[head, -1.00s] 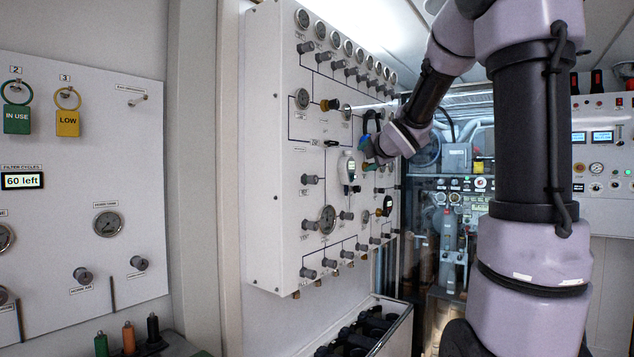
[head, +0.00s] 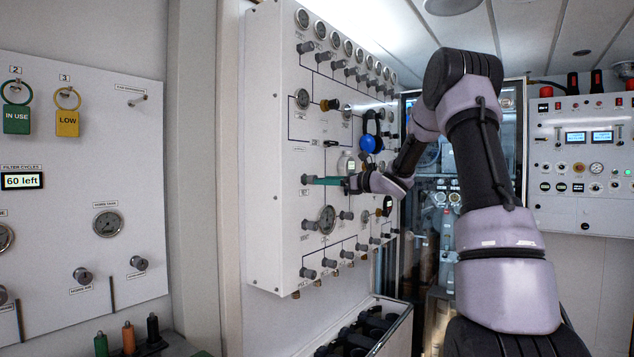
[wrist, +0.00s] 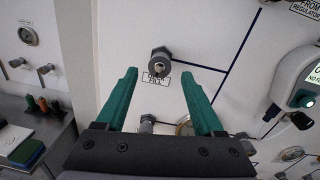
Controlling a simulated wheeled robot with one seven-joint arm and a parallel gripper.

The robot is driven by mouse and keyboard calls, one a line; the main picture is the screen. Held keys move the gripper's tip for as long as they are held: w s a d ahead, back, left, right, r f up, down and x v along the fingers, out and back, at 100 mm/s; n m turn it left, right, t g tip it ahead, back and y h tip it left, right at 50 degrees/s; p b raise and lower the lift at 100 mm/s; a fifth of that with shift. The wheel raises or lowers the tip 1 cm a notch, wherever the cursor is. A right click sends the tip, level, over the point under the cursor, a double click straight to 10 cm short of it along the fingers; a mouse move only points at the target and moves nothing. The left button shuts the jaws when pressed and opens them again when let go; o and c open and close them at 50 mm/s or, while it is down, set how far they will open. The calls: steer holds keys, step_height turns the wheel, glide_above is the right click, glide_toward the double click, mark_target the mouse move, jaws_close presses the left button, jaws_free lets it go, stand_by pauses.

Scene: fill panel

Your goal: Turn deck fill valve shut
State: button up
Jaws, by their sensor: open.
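A grey valve knob (head: 308,180) sticks out of the left part of the white fill panel (head: 265,150). In the wrist view the same knob (wrist: 160,62) has a small label under it; its text is hard to read but looks like the deck fill label. My gripper (head: 325,181) has teal fingers and reaches left along the panel to the knob. In the wrist view my gripper (wrist: 159,76) is open and empty, with one finger on each side below the knob. The knob is between the finger lines, and I see no contact.
A white handheld device (wrist: 300,85) hangs right of the knob. A blue round item (head: 370,143) hangs on the panel above my wrist. A large gauge (head: 327,219) and more knobs sit below. A black-filled bin (head: 400,325) stands under the panel.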

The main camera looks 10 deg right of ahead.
steer(key=shift+x, duration=2.2)
jaws_close()
